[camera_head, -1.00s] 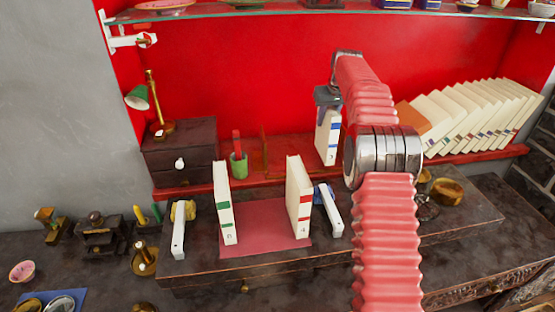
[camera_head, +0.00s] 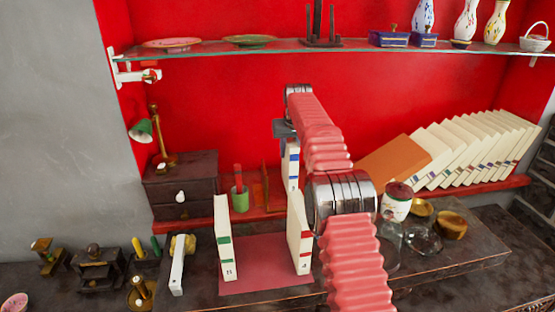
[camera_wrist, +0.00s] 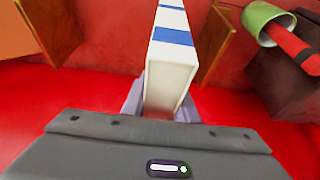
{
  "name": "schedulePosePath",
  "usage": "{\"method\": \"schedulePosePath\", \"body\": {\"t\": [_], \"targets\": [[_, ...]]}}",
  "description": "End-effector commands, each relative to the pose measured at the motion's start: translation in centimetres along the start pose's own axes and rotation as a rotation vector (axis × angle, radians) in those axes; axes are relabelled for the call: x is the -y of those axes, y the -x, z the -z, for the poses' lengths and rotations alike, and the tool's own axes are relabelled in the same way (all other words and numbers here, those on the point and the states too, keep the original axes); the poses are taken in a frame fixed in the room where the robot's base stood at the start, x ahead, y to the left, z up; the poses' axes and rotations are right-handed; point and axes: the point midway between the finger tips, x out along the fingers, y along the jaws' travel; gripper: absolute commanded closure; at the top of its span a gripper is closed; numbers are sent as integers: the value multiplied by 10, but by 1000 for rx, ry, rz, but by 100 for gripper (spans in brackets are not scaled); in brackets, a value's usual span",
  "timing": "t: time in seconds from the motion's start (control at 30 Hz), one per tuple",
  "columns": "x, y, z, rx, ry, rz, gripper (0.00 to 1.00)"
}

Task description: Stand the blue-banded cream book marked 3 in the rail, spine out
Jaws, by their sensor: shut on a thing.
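The cream book with blue bands (camera_head: 291,165) hangs upright from my gripper (camera_head: 287,133) above the red shelf. Its lower part is hidden behind another cream book in the head view. In the wrist view my gripper (camera_wrist: 165,98) is shut on this book (camera_wrist: 171,70), and its blue bands face up the picture. A thin brown wooden upright (camera_head: 264,178), perhaps one end of the rail, stands just left of the held book. It also shows in the wrist view (camera_wrist: 216,45), right of the book and apart from it. Whether the book touches the shelf cannot be told.
A green cup (camera_head: 239,200) stands left of the upright. An orange-brown panel (camera_head: 395,158) and several leaning cream books (camera_head: 470,150) are at the right. Two cream books, green-banded (camera_head: 222,235) and red-banded (camera_head: 299,235), stand on a red mat (camera_head: 262,262). A glass shelf (camera_head: 270,48) is above.

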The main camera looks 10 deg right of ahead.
Motion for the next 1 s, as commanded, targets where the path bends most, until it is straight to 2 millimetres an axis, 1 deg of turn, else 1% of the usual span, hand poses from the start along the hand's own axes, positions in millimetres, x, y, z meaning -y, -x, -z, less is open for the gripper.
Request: {"method": "schedulePosePath", "body": {"t": [0.03,0.1,0.2,0.3,0.73,0.87,1.0], "targets": [[11,0,3,-4,3,1,100],[20,-1,6,-5,2,1,100],[31,-3,9,-4,2,0,100],[37,-3,11,-3,1,-1,100],[39,-4,10,-3,0,0,100],[39,-11,7,-2,0,0,100],[39,-23,2,-1,0,0,100]]}}
